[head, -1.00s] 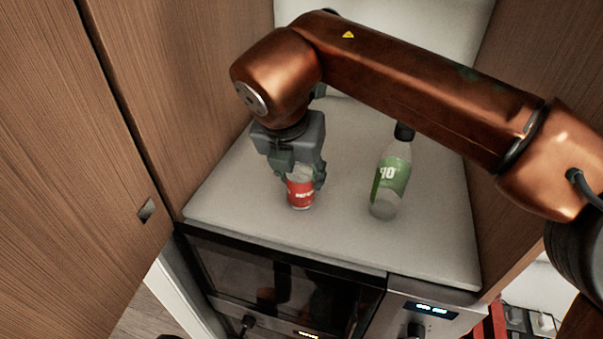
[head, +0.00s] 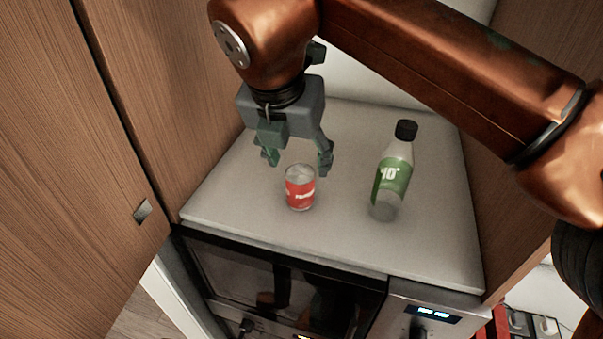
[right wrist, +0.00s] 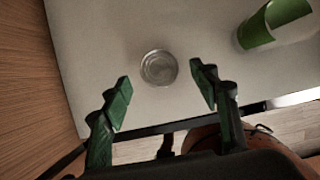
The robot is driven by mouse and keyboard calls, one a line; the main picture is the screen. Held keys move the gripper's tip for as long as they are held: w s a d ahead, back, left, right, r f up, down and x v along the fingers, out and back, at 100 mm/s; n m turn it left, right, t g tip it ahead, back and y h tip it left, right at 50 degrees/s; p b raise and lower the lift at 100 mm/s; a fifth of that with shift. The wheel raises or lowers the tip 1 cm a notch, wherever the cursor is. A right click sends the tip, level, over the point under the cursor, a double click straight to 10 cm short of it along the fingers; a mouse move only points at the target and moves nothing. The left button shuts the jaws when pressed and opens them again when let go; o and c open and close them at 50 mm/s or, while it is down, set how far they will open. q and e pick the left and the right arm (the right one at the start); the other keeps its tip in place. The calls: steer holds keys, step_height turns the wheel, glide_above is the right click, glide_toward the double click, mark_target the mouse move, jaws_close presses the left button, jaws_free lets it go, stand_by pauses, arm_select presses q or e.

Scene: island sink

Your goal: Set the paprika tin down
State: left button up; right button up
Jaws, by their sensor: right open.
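The paprika tin (head: 300,189), a small can with a red label and a pale top, stands upright on the white counter (head: 340,235). In the right wrist view its round top (right wrist: 158,68) shows beyond the fingertips, and nothing touches it. My right gripper (head: 297,160) is open and empty, above and just behind the tin. Its two green-padded fingers (right wrist: 160,88) also show apart in the right wrist view. My left gripper is not in view.
A bottle with a green label and black cap (head: 393,172) stands to the right of the tin; its label also shows in the right wrist view (right wrist: 272,22). Wooden panels (head: 165,90) flank the counter. A dark-fronted oven (head: 275,285) lies below its front edge.

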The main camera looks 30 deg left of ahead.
steer(key=v, duration=0.6)
